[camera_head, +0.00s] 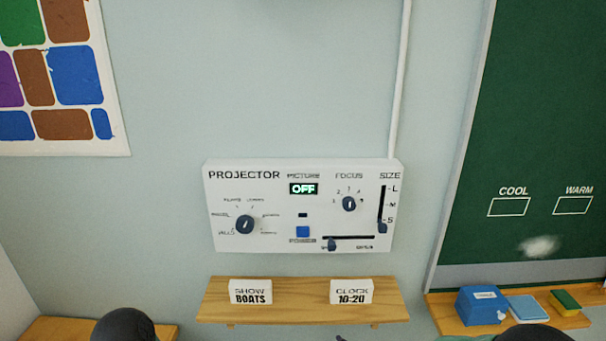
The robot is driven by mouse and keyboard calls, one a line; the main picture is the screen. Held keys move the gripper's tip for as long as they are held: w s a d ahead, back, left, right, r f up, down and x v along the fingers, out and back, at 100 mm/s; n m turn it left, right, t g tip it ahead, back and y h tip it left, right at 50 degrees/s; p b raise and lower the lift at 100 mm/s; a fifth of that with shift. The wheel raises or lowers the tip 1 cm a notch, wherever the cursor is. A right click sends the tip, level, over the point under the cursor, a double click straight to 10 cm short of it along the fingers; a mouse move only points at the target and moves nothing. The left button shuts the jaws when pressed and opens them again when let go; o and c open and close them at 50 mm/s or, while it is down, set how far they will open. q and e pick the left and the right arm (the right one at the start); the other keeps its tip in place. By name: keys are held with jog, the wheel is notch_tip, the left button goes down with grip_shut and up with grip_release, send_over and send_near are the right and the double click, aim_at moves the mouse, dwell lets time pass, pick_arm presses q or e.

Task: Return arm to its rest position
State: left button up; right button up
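Dark rounded parts of my two arms show at the bottom edge, one at the left and one at the right. A small dark tip at the bottom middle, just below the shelf, may be part of my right gripper; too little shows to tell whether it is open or shut. My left gripper is out of view. Nothing held can be seen. The white projector panel (300,215) is on the wall ahead, above and apart from the visible arm parts. Its display (304,189) reads OFF.
A wooden shelf (302,312) under the panel bears a SHOW BOATS sign (250,292) and a CLOCK 10:20 sign (351,291).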

jog(key=s+d+f+m+g, duration=0.15)
jog(key=s+f+g, duration=0.5)
jog(key=f, duration=0.85)
jog(key=s+f+g+y, duration=0.1)
jog(key=s+f+g, duration=0.1)
jog(key=s+f, duration=0.3)
jog(key=s+f+m+g+y, duration=0.1)
jog(key=s+f, duration=0.4)
jog(key=s, duration=0.6)
jog(key=shift+s+f+g+b, duration=0.35)
jog(key=shift+g+b, duration=0.1)
jog(key=shift+g, duration=0.2)
jog(key=shift+w+m, duration=0.1)
jog(key=shift+m, duration=0.15)
jog(key=shift+c, duration=0.6)
